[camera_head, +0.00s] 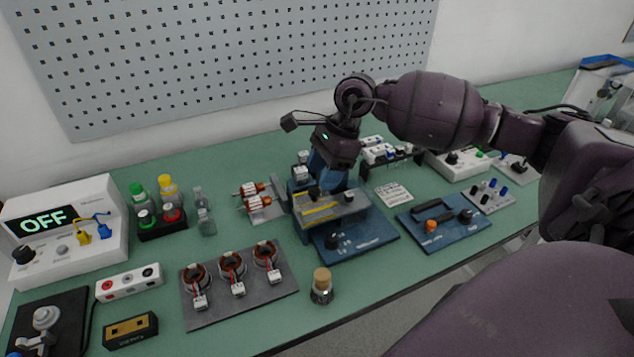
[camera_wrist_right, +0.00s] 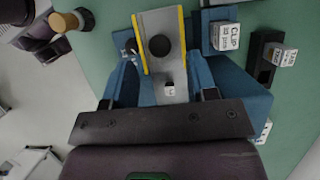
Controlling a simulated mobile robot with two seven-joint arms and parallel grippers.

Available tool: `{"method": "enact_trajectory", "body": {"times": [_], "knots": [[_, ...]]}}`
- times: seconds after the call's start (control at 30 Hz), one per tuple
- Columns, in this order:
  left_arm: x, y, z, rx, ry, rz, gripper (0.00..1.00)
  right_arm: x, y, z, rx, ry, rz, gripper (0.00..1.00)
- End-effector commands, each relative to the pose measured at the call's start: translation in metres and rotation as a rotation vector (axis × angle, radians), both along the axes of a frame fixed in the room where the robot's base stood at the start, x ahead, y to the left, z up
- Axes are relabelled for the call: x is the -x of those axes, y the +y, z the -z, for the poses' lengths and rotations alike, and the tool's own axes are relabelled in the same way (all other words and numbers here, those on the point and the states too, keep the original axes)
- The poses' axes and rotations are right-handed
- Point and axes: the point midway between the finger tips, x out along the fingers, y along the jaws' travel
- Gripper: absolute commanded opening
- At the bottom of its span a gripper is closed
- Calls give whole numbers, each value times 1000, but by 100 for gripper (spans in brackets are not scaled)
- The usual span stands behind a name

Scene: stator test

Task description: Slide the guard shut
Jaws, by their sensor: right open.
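The guard (camera_head: 330,207) is a grey cover with yellow edges on the blue test fixture (camera_head: 358,243) at the middle of the bench. In the right wrist view the guard (camera_wrist_right: 170,85) runs between two yellow edge strips and has a round black knob (camera_wrist_right: 159,45). My right gripper (camera_head: 327,174) points down at the back of the guard in the head view. In the right wrist view its blue fingers (camera_wrist_right: 163,68) are apart, one on each side of the guard. Whether they touch it I cannot tell. My left gripper is not in view.
Copper-wound parts (camera_head: 254,197) lie left of the fixture. A dark plate (camera_head: 240,292) with several wound stators is at front left, beside a corked jar (camera_head: 321,287). A blue tray (camera_head: 440,224) stands to the right. A power box (camera_head: 66,230) reads OFF.

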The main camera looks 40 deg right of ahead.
Motion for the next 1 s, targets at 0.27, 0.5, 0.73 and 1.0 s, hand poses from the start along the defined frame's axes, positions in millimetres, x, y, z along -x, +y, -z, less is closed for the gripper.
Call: {"method": "enact_trajectory", "body": {"times": [0.27, 0.5, 0.73, 1.0], "knots": [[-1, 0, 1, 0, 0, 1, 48, -2, 10, 25, -1, 1, 1, 53], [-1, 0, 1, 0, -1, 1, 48, -3, 11, 27, 0, 0, 1, 53], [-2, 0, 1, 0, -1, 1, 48, -2, 11, 27, 0, 0, 1, 34], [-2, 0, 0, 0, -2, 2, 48, -3, 11, 27, 0, 0, 1, 0]]}}
